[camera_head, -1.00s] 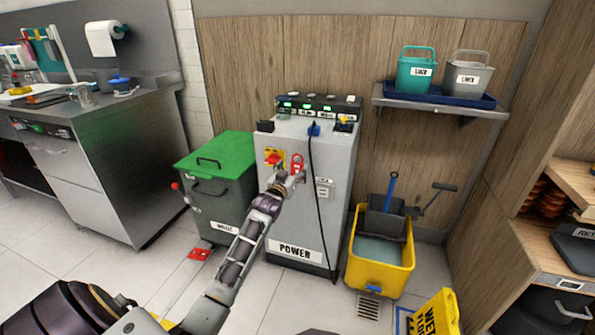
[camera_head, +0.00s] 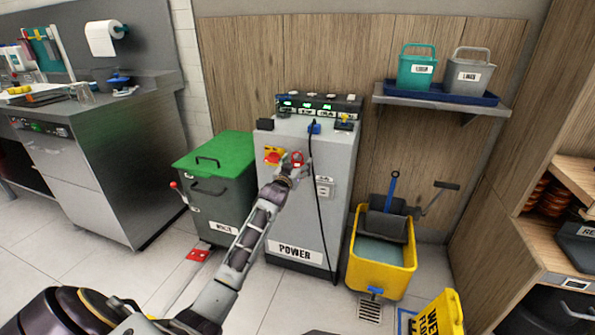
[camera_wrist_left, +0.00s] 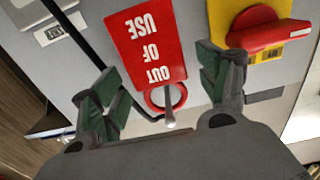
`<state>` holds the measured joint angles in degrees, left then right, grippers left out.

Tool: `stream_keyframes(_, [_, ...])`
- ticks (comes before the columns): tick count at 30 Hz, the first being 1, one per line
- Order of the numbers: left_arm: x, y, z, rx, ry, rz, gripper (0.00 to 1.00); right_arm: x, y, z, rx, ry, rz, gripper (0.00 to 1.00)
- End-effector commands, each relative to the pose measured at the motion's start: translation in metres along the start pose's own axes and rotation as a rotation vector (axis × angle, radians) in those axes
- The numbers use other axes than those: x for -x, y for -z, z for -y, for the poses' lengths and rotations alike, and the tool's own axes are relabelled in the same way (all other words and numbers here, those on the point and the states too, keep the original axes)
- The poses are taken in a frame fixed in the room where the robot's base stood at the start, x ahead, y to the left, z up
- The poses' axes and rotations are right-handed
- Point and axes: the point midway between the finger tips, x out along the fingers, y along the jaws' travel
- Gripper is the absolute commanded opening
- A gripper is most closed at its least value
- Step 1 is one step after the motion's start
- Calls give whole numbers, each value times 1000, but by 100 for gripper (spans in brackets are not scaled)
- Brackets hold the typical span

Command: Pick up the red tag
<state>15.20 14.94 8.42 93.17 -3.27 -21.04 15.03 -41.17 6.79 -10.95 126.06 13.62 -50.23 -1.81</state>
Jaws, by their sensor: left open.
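The red tag (camera_wrist_left: 147,44), marked OUT OF USE, hangs on the front of the grey power cabinet (camera_head: 330,150). In the left wrist view it appears upside down, with its red ring (camera_wrist_left: 166,97) around a small metal hook or peg (camera_wrist_left: 169,118). In the head view the tag's red ring (camera_head: 297,158) shows just above my left gripper (camera_head: 290,174). In the left wrist view my left gripper (camera_wrist_left: 160,88) is open, its green-padded fingers on either side of the ring, with gaps visible. Whether they touch anything is unclear. My right gripper is out of view.
A red rotary switch on a yellow plate (camera_wrist_left: 268,32) sits close beside the tag and one finger. A black cable (camera_head: 311,190) hangs down the cabinet front. A green-lidded bin (camera_head: 215,165) and yellow mop bucket (camera_head: 381,268) flank the cabinet.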

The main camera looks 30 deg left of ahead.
Motion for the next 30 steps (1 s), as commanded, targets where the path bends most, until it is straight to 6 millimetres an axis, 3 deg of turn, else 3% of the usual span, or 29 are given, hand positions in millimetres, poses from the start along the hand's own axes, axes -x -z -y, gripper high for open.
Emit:
stream_keyframes(20, [-8, 0, 0, 0, 0, 0, 75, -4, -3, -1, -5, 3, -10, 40])
stream_keyframes(30, [-8, 0, 0, 0, 0, 0, 33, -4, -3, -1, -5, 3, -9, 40])
